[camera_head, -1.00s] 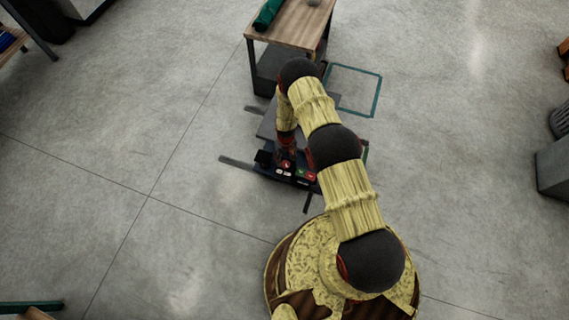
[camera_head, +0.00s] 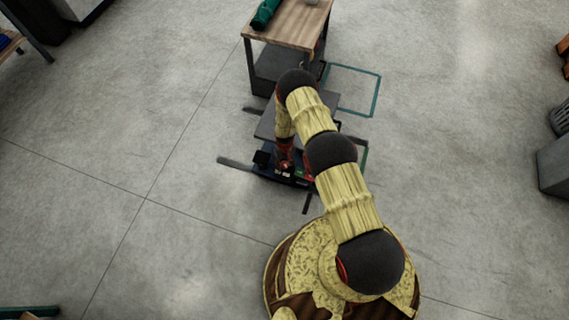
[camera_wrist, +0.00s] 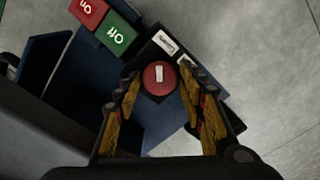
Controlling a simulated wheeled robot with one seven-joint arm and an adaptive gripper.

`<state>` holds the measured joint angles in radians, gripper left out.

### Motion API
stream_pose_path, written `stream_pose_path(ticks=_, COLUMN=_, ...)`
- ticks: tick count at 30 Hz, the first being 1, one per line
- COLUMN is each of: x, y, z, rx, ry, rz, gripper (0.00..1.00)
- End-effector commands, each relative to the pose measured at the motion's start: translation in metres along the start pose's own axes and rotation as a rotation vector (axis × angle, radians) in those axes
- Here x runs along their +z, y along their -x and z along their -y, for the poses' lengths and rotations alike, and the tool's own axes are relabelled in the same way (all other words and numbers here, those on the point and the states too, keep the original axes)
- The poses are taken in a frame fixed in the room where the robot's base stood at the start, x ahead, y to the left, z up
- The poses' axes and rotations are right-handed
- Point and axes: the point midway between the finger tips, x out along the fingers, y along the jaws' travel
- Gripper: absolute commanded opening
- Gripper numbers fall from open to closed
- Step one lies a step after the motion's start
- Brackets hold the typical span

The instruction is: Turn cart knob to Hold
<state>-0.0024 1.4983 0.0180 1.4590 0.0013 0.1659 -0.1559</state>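The cart (camera_head: 268,126) stands on the floor in front of my base, under my arm. Its knob (camera_wrist: 159,78) is a round red disc with a white bar mark, on the dark panel in the wrist view. My gripper (camera_wrist: 165,100) is open above the panel, with one finger on each side of the knob. I cannot tell whether the fingers touch it. White labels (camera_wrist: 165,41) sit just beyond the knob, but I cannot read them. In the head view my gripper (camera_head: 285,166) is small and largely covers the knob.
A wooden table (camera_head: 296,28) with a green roll (camera_head: 266,14) stands behind the cart. The floor around is mostly clear.

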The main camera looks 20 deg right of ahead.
Motion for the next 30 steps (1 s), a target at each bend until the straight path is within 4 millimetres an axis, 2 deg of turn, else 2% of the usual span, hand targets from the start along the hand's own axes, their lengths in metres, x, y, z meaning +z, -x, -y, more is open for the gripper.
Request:
stream_pose_path(ticks=15, x=0.0001, y=0.0000, z=0.0001, rx=0.000, ry=0.000, rz=0.000, gripper=0.09)
stream_pose_path(ticks=23, x=-0.0001, y=0.0001, z=0.0001, rx=0.000, ry=-0.023, rz=0.000, gripper=0.08)
stream_pose_path(ticks=30, x=-0.0003, y=0.0001, z=0.0000, rx=0.000, ry=-0.139, rz=0.000, gripper=0.08)
